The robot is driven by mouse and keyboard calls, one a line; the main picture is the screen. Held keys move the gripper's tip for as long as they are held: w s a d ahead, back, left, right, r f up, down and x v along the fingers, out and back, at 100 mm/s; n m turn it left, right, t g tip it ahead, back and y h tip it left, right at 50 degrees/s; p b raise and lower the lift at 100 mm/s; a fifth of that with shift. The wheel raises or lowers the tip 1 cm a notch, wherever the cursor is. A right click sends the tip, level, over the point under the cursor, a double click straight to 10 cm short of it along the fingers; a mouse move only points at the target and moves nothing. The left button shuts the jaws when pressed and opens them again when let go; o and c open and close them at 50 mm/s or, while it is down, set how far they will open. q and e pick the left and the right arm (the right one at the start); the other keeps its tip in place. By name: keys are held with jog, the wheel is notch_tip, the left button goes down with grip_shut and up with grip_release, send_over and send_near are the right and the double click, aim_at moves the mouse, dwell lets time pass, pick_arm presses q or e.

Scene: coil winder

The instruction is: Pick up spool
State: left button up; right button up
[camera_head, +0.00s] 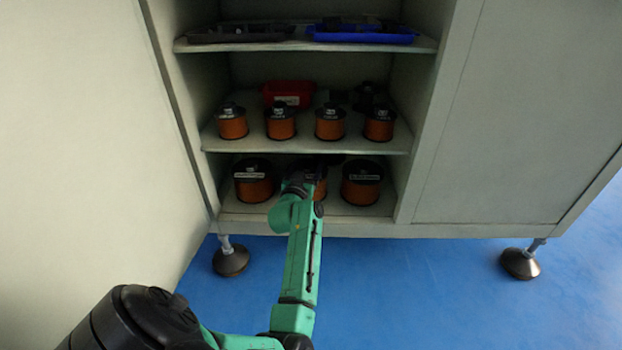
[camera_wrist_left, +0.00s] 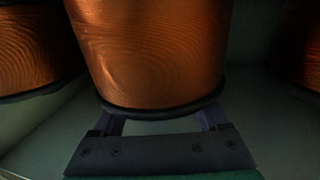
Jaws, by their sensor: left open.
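Several copper-coloured spools with black tops stand upright in the cabinet. On the bottom shelf are a left spool (camera_head: 253,184), a right spool (camera_head: 361,184) and a middle spool (camera_head: 319,190), mostly hidden behind my left arm. My left gripper (camera_head: 312,176) reaches into the bottom shelf at the middle spool. In the left wrist view the middle spool (camera_wrist_left: 150,50) fills the centre, its black lower rim just beyond the gripper (camera_wrist_left: 160,120). The jaws are open, one finger toward each side of the rim; their tips are hidden, and I cannot tell whether they touch it. My right gripper is out of view.
The middle shelf (camera_head: 300,142) above holds several smaller spools and a red bin (camera_head: 288,93). The top shelf carries a blue tray (camera_head: 362,35) and a dark tray (camera_head: 240,33). Neighbouring spools stand close on both sides. The blue floor (camera_head: 420,290) in front is clear.

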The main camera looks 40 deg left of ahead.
pick_arm(q)
jog(key=shift+s+r, duration=0.2)
jog(key=shift+r, duration=0.05)
jog(key=shift+d, duration=0.1)
grip_shut()
jog(key=shift+f, duration=0.1)
dwell(0.8)
jog(key=shift+r, duration=0.25)
